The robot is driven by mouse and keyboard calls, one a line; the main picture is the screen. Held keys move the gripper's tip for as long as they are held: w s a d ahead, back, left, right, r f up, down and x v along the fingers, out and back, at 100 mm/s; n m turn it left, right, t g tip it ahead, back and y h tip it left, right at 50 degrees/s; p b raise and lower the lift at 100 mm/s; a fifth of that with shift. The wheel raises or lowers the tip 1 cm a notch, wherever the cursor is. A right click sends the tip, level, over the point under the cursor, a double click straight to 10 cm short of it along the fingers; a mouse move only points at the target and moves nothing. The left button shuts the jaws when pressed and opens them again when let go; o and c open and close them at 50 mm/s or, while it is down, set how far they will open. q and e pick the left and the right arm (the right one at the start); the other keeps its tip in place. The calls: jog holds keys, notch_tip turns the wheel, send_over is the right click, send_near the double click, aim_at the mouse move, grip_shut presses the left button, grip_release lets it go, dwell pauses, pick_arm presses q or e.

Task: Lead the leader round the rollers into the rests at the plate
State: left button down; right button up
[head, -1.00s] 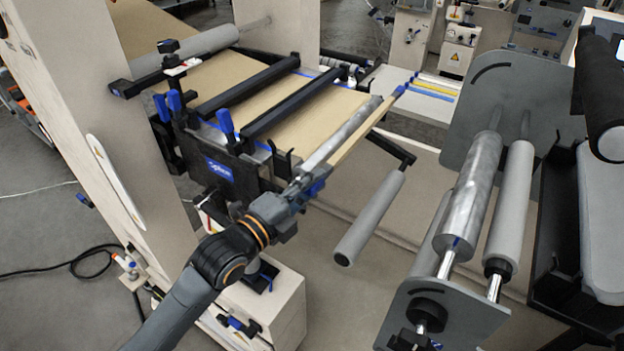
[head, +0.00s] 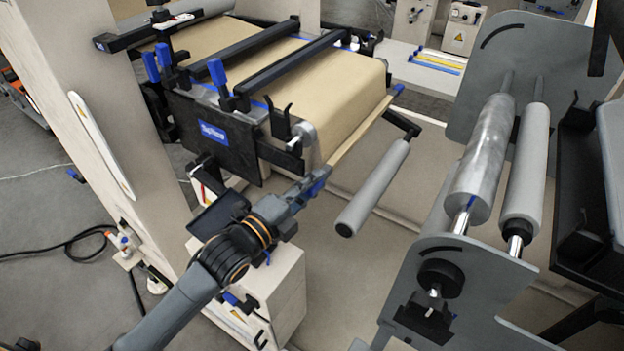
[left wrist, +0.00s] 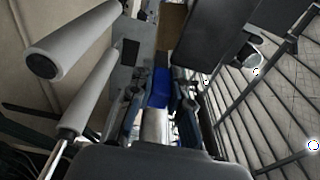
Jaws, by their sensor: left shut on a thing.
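The tan kraft web (head: 345,85) runs over the splice table and hangs over its end roller (head: 305,135). At its lower edge is the leader (head: 362,130), a slim tan bar with blue ends. My left gripper (head: 316,184) is shut on the leader's near blue end, below and right of the table's end. The left wrist view shows this blue end (left wrist: 160,88) between the fingers. A black plate (head: 215,140) with a blue label faces me, with a black forked bracket (head: 281,120) at its right. My right gripper is out of view.
A grey roller (head: 375,188) on a black arm stands just right of the leader. Farther right, a shiny metal roller (head: 480,160) and another grey roller (head: 527,165) sit between grey side plates. Two black bars (head: 290,70) cross the web. Open space lies below the leader.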

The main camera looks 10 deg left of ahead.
pick_arm(q)
notch_tip(320, 180, down, 6)
jog(key=b, duration=0.3)
jog(key=shift+f, duration=0.2)
pick_arm(e)
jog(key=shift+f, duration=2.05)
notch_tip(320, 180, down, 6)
jog(key=b, duration=0.7)
pick_arm(q)
notch_tip(320, 180, down, 14)
jog(key=b, duration=0.3)
jog(key=shift+f, duration=0.2)
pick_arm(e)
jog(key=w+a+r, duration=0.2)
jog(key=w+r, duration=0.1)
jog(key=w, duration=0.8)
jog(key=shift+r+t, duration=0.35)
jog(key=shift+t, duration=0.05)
